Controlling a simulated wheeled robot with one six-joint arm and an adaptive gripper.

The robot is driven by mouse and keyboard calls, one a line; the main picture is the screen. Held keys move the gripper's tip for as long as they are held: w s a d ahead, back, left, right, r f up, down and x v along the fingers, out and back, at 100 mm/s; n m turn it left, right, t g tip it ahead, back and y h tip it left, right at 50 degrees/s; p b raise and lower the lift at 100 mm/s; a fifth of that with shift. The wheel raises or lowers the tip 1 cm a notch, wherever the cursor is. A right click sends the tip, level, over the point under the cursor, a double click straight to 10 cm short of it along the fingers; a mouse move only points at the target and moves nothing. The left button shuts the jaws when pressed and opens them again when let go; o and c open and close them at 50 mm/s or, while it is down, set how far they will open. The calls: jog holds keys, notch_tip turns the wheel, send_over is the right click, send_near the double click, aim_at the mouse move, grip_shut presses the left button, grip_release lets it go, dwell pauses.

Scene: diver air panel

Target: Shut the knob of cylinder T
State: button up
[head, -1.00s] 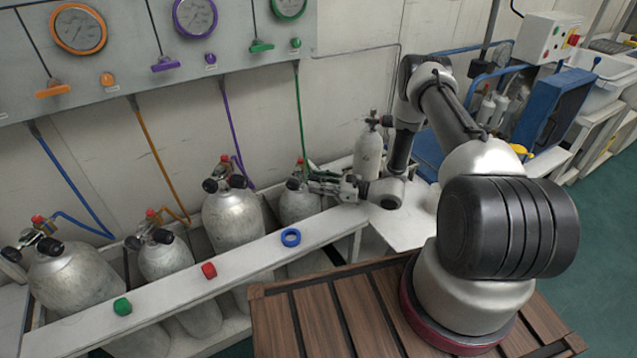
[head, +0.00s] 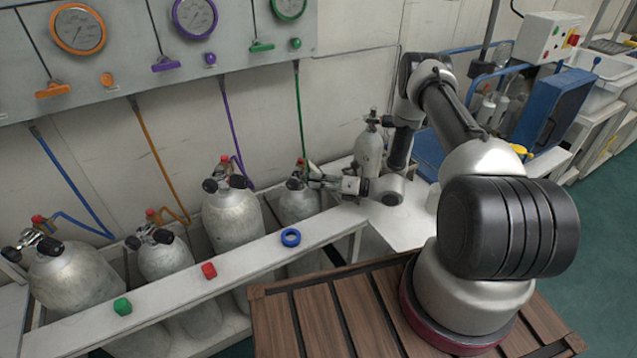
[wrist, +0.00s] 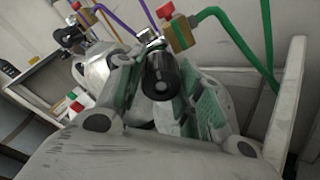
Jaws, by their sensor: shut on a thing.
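My gripper (head: 316,181) reaches in from the right to the valve of the grey cylinder with the green hose (head: 300,206). In the wrist view, a black round knob (wrist: 160,75) sits between the green-padded fingers, and my gripper (wrist: 160,100) is shut on it. In the head view that knob is hidden by the fingers. Another black knob (head: 294,184) shows on the left of the same valve. The green hose (wrist: 235,35) joins a brass fitting (wrist: 180,34) with a red top (wrist: 165,11) behind the knob. I cannot read any letter on the cylinder.
Several other cylinders stand in the rack to the left, the nearest a large one (head: 234,218). A lone cylinder (head: 369,150) stands close behind my wrist.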

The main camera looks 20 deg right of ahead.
jog(key=m, duration=0.6)
jog(key=shift+m+g, duration=0.3)
jog(key=shift+m, duration=0.1)
jog(key=m, duration=0.6)
jog(key=shift+m+y, duration=0.3)
jog(key=shift+y, duration=0.1)
jog(key=o, duration=1)
jog(key=shift+o, duration=0.2)
jog(key=shift+d, duration=0.2)
jog(key=v, duration=1.1)
jog(key=shift+s+d, duration=0.1)
jog(key=shift+d, duration=0.25)
jog(key=shift+r, duration=0.1)
